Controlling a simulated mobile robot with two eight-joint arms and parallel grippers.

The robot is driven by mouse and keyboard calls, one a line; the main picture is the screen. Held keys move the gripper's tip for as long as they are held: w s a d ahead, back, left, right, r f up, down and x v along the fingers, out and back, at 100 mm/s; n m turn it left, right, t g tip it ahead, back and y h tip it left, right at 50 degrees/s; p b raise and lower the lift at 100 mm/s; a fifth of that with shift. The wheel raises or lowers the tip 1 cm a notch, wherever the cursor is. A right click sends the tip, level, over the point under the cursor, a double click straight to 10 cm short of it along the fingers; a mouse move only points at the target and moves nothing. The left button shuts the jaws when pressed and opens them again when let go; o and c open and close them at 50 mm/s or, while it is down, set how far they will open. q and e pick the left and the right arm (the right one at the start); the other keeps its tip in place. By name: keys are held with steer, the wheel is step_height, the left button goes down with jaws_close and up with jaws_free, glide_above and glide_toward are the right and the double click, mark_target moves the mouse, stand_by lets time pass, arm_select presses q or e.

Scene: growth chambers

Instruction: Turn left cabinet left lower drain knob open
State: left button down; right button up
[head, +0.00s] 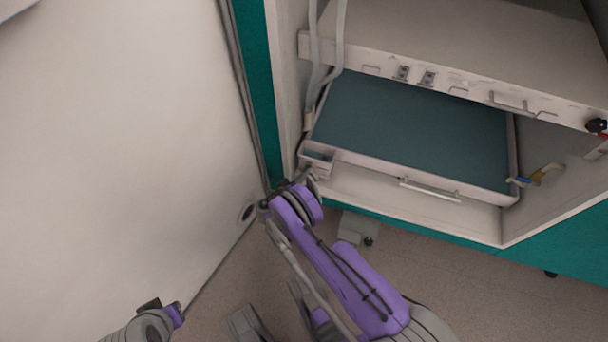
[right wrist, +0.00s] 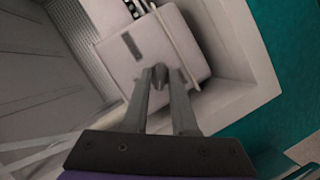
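The left cabinet (head: 284,60) stands open, with a lower teal tray (head: 415,125) inside. A small pale drain box (head: 318,160) sits at the tray's front left corner. My right gripper (right wrist: 160,74) is at this box, its fingertips largely hidden behind my wrist in the head view. In the right wrist view a small grey drain knob (right wrist: 160,77) sits between the two fingertips, against the pale box face (right wrist: 170,40). The fingers are close together and the knob fills the narrow gap. The knob is not visible in the head view. Part of my left arm shows at bottom left, without its fingers.
A large pale door or panel (head: 110,150) stands to the left of the cabinet opening. An upper shelf (head: 450,45) overhangs the tray, and clear tubes (head: 340,40) hang at its left. Blue and yellow fittings (head: 535,178) are at the tray's right. A pale pedal-like block (head: 358,229) lies below the cabinet.

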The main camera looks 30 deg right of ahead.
jaws_close()
steer(key=m+y, duration=0.1)
steer(key=m+t, duration=0.1)
steer(key=m, duration=0.1)
steer(key=shift+s+d+r+y, duration=0.1)
steer(key=shift+r+y, duration=0.05)
steer(key=shift+y, duration=0.25)
steer(key=m+t+y, duration=0.1)
steer(key=m, duration=0.1)
steer(key=m+t+y, duration=0.1)
steer(key=m, duration=0.1)
steer(key=shift+s+d, duration=0.15)
steer(key=shift+m, duration=0.3)
stand_by(0.5)
steer(key=shift+o, duration=2)
jaws_free()
